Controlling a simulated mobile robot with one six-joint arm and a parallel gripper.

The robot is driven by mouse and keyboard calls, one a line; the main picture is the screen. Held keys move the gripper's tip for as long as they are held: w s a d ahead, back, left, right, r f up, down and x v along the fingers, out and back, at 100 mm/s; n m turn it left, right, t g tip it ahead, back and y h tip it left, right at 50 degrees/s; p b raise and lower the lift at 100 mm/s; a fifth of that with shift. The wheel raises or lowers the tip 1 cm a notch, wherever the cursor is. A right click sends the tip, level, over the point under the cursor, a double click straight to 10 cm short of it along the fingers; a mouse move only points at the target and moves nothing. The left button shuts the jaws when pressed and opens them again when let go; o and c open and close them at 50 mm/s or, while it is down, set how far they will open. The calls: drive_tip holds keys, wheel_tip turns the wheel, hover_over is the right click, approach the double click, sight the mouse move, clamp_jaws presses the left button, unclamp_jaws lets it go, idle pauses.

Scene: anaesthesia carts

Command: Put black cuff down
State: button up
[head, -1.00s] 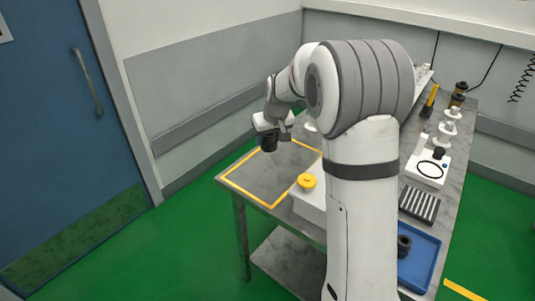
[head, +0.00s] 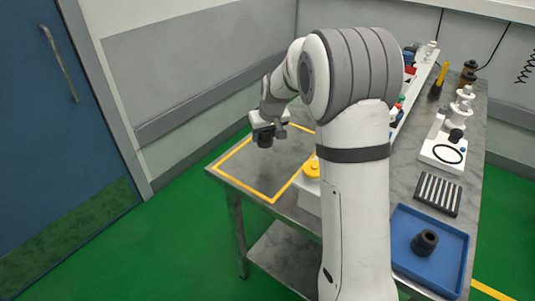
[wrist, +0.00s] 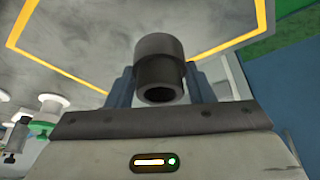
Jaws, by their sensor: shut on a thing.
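The black cuff (head: 265,139) is a short dark cylinder with a hollow end. My gripper (head: 268,131) is shut on it and holds it above the yellow-outlined area (head: 234,180) at the left end of the steel table. In the wrist view the cuff (wrist: 158,70) stands between the two bluish fingers, with its open end toward the camera. The yellow outline (wrist: 60,68) shows beyond it on the grey surface. The gap between cuff and table cannot be told exactly.
A yellow knob (head: 311,168) on a white block stands just right of the outlined area, partly behind my arm. A blue tray (head: 400,249) with a black ring part (head: 425,242) lies front right. A striped rack (head: 438,194) and white fixture (head: 441,153) stand behind it. The outlined area looks clear.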

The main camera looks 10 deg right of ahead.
sight(267, 141)
drive_tip(key=f, duration=0.7)
drive_tip(key=shift+a+f, duration=0.2)
drive_tip(key=shift+f, duration=0.15)
drive_tip(key=o, duration=1)
drive_tip(key=shift+s+r, duration=0.1)
drive_tip(key=shift+r, duration=0.4)
drive_tip(key=v, duration=1.1)
drive_tip(key=shift+s+d+r, duration=0.1)
drive_tip(key=shift+s+d, duration=0.05)
drive_tip(key=shift+s, duration=0.1)
drive_tip(key=s+d+r+m, duration=0.1)
drive_tip(key=s, duration=1.4)
drive_tip(key=s+d+r+m+g+h, duration=0.1)
drive_tip(key=s+d+r, duration=0.1)
drive_tip(key=s, duration=1.4)
drive_tip(key=shift+m+g, duration=0.3)
drive_tip(key=shift+m, duration=0.1)
